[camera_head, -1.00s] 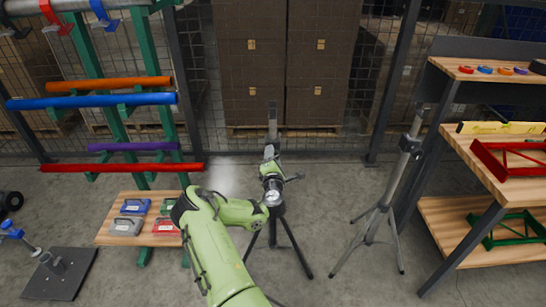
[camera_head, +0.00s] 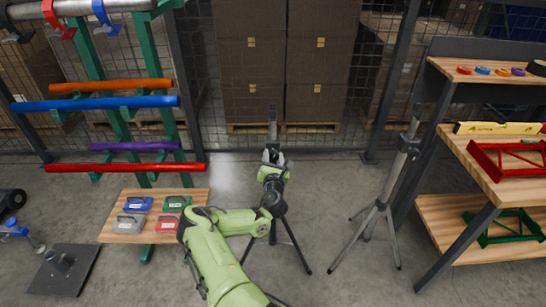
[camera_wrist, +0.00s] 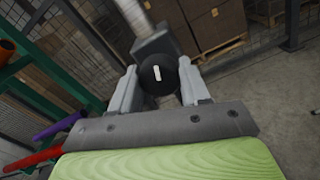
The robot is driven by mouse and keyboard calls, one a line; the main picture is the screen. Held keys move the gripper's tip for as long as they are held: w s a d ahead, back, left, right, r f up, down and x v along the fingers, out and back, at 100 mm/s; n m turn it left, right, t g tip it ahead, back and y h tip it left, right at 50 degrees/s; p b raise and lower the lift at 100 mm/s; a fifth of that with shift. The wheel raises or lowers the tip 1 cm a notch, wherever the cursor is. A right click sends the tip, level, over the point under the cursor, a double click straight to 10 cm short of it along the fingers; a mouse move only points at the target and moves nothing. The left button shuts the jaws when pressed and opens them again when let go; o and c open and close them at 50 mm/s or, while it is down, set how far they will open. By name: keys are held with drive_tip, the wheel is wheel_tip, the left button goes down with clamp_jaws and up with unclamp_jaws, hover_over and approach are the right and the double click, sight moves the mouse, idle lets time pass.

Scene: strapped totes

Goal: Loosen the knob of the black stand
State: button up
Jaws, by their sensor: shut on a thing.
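The black stand (camera_head: 298,246) is a dark tripod standing on the floor at the middle of the head view, with a grey post (camera_head: 272,122) rising from it. Its round black knob (camera_wrist: 152,86) with a white mark shows in the wrist view. The two grey fingers of my gripper (camera_wrist: 160,80) lie on either side of the knob and are shut on it. In the head view my gripper (camera_head: 273,157) is at the collar of the stand, and it hides the knob there.
A grey tripod stand (camera_head: 381,204) is to the right, near a wooden shelf unit (camera_head: 440,205). At left a green rack (camera_head: 118,125) holds coloured tubes, above a board (camera_head: 120,231) with several small cases. A black base plate (camera_head: 65,272) lies front left. Floor around the tripod is clear.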

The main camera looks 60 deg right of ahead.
drive_tip(key=shift+f, duration=0.2)
idle(0.4)
drive_tip(key=o, duration=1.1)
drive_tip(key=shift+r, duration=0.1)
drive_tip(key=shift+c, duration=0.2)
